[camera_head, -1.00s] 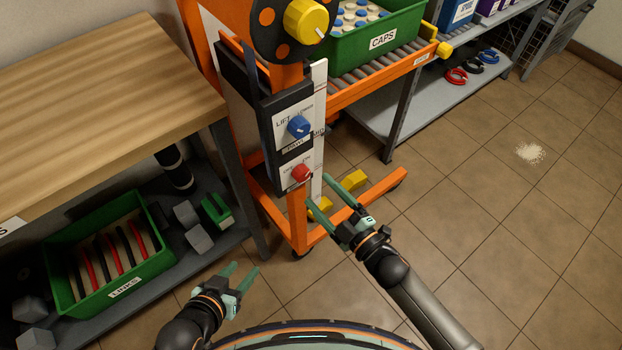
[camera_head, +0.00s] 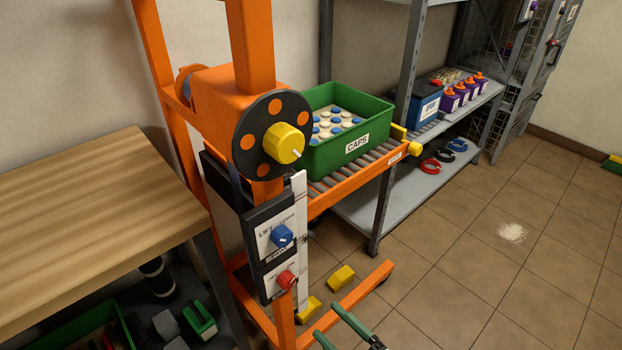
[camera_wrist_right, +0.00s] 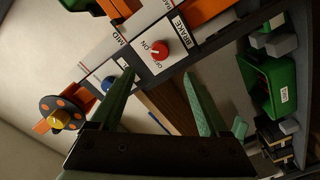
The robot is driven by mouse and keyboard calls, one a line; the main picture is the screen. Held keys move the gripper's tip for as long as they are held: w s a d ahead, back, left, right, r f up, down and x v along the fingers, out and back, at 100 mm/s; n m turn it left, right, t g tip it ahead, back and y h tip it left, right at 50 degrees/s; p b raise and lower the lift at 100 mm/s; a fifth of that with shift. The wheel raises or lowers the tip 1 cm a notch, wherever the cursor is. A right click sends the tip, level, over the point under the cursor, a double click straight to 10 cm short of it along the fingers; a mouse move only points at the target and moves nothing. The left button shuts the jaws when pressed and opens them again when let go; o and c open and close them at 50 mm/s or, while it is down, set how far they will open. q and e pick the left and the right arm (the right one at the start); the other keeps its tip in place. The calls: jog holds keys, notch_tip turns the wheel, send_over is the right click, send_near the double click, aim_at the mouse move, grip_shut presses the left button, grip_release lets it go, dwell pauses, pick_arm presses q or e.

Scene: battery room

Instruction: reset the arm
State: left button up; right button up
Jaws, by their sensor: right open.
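My right gripper (camera_head: 345,334) shows only by its green fingertips at the bottom edge of the head view. It is open and empty, in front of and below the orange lift's control panel. In the right wrist view its two fingers (camera_wrist_right: 165,105) stand apart, with the red brake knob (camera_wrist_right: 159,50) beyond and between them, not touched. The red knob also shows in the head view (camera_head: 286,280), below the blue lift knob (camera_head: 281,236). My left gripper is outside the views.
The orange lift (camera_head: 253,60) carries a dark disc with a yellow hub (camera_head: 284,143). A green CAPS bin (camera_head: 346,152) sits on rollers beside it. A wooden bench (camera_head: 90,215) stands at left. White powder (camera_head: 511,232) lies on the otherwise open floor at right.

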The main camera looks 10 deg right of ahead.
jog(key=s+d+f+m+g+h, duration=0.5)
jog(key=s+d+m+h, duration=0.15)
jog(key=m, duration=0.75)
pick_arm(q)
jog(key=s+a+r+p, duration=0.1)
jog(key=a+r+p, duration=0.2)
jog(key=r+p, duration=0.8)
jog(key=p, duration=0.4)
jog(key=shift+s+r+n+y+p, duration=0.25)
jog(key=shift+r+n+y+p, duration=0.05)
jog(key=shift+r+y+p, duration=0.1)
pick_arm(e)
jog(key=s+d+r+m+h, duration=0.1)
jog(key=s+d+r, duration=0.1)
jog(key=r, duration=0.9)
jog(key=shift+s+d+h, duration=0.2)
jog(key=shift+s+h, duration=0.15)
jog(key=shift+s, duration=0.45)
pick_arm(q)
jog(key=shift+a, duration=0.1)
pick_arm(e)
jog(key=shift+o, duration=0.3)
